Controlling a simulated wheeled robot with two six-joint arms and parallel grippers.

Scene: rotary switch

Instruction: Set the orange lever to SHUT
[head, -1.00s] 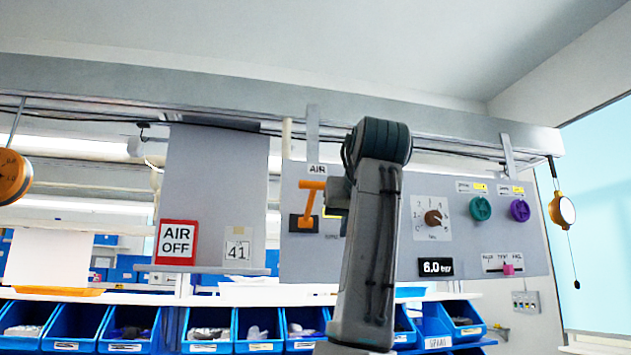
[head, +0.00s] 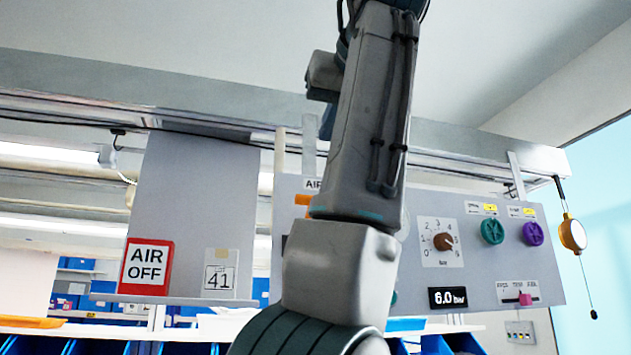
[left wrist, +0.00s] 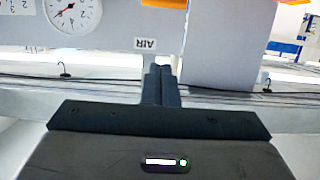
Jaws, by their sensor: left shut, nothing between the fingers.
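The orange lever (head: 303,199) is mostly hidden behind my left arm in the head view. Only a small orange piece shows, below the AIR label (head: 312,184) on the grey panel (head: 420,290). In the left wrist view, which looks upside down, an orange piece (left wrist: 149,3) shows at the top edge beside the AIR label (left wrist: 145,44). My left gripper (left wrist: 161,72) is shut and empty, its fingers apart from the orange piece in that picture. The lever's setting and any SHUT marking cannot be seen. My right gripper is not in view.
The panel also bears a brown dial knob (head: 442,242), a green knob (head: 492,231), a purple knob (head: 533,233), a pink slider (head: 525,299) and a 6.0 bar display (head: 447,298). An AIR OFF sign (head: 146,266) hangs left. A rail (head: 220,145) runs above.

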